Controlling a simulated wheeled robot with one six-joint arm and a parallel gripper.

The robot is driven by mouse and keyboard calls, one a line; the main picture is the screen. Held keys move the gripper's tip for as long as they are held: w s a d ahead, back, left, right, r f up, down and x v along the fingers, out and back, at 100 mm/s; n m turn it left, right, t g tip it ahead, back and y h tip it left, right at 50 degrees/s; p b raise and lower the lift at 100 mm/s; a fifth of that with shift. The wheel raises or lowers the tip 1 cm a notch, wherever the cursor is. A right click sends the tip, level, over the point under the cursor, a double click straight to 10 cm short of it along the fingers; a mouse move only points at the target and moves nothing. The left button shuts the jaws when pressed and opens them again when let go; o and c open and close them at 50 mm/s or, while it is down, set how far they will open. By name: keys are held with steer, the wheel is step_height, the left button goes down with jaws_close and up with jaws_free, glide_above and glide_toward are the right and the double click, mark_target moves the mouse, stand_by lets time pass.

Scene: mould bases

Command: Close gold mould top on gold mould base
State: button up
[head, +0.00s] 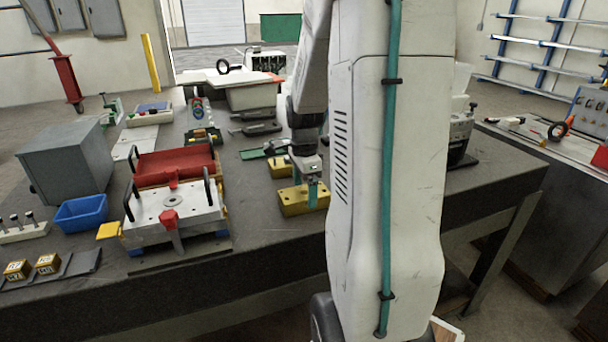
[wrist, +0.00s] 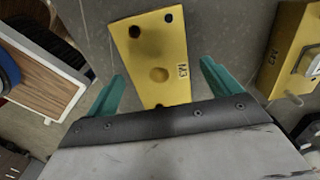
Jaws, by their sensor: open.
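A gold block marked M3 (wrist: 158,52), with a round recess and several dark holes in its face, lies on the dark bench between my finger tips in the wrist view. I take it for the mould top. A second gold block (wrist: 292,48) with a pale pin lies to its right, cut by the frame edge; it looks like the mould base. In the head view a gold block (head: 292,206) lies under my gripper (head: 306,190), and another gold block (head: 279,167) sits behind it. My gripper has teal fingers, spread wide and empty. My arm hides part of the bench.
A steel mould plate with black handles (head: 172,212) stands left of the gold blocks, with a red tray (head: 172,164) behind it. A blue bin (head: 82,212) and a grey box (head: 68,160) are farther left. Tools lie behind. The bench's front strip is mostly clear.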

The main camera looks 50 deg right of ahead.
steer(key=shift+f, duration=0.95)
steer(key=c, duration=1.7)
steer(key=shift+r, duration=0.1)
steer(key=shift+r, duration=0.25)
steer(key=shift+r, duration=1.25)
